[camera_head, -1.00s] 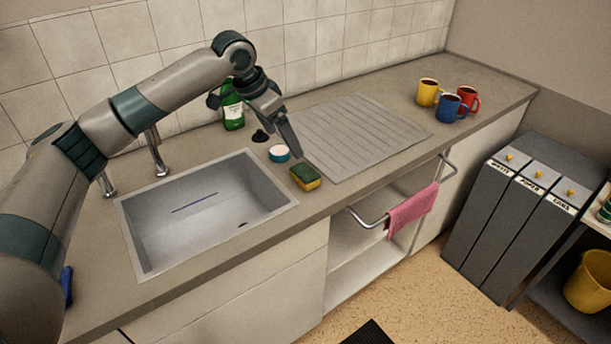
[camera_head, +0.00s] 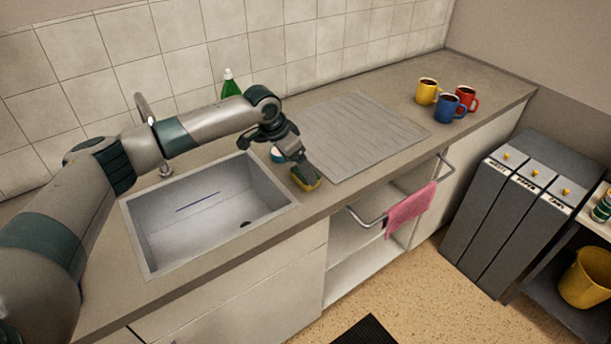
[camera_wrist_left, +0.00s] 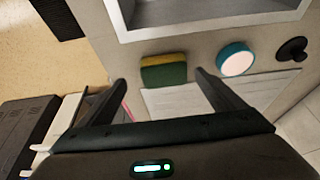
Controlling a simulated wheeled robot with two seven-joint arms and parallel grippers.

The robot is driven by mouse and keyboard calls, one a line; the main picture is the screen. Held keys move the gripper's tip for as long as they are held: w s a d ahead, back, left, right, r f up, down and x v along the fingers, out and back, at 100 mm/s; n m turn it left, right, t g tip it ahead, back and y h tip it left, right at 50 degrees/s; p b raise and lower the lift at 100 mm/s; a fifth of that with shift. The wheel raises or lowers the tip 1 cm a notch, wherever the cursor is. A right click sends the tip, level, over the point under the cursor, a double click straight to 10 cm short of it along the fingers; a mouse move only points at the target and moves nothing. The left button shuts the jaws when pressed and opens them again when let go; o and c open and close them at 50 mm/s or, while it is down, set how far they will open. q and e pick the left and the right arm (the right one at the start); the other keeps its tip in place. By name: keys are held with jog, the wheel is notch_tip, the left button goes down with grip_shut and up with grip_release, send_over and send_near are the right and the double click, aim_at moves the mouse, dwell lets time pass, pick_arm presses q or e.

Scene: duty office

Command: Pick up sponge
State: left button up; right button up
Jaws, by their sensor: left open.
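The yellow and green sponge (camera_head: 304,180) lies on the counter between the sink and the ridged drainboard. My left gripper (camera_head: 308,174) is over it in the head view and partly covers it. In the left wrist view the sponge (camera_wrist_left: 164,70) shows ahead of the open, empty fingers of my left gripper (camera_wrist_left: 160,82), in the gap between them. I cannot tell whether a finger touches it. My right gripper is in neither view.
A teal and white round item (camera_wrist_left: 236,59) and a black plug (camera_wrist_left: 292,50) lie beside the sponge. The sink (camera_head: 208,210) is to the left, the drainboard (camera_head: 365,135) to the right. Mugs (camera_head: 449,106) stand far right. A pink towel (camera_head: 410,206) hangs on a rail.

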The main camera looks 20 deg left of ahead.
pick_arm(q)
jog(key=shift+w+f+p, duration=0.35)
jog(key=shift+p, duration=0.15)
jog(key=x, duration=0.2)
jog(key=p+x, duration=0.1)
jog(key=shift+w+f+p, duration=0.25)
jog(key=shift+w+p, duration=0.05)
jog(key=shift+w, duration=0.05)
jog(key=shift+w+d+f, duration=0.1)
jog(key=shift+f, duration=0.2)
jog(key=shift+c, duration=0.5)
jog(key=c, duration=1)
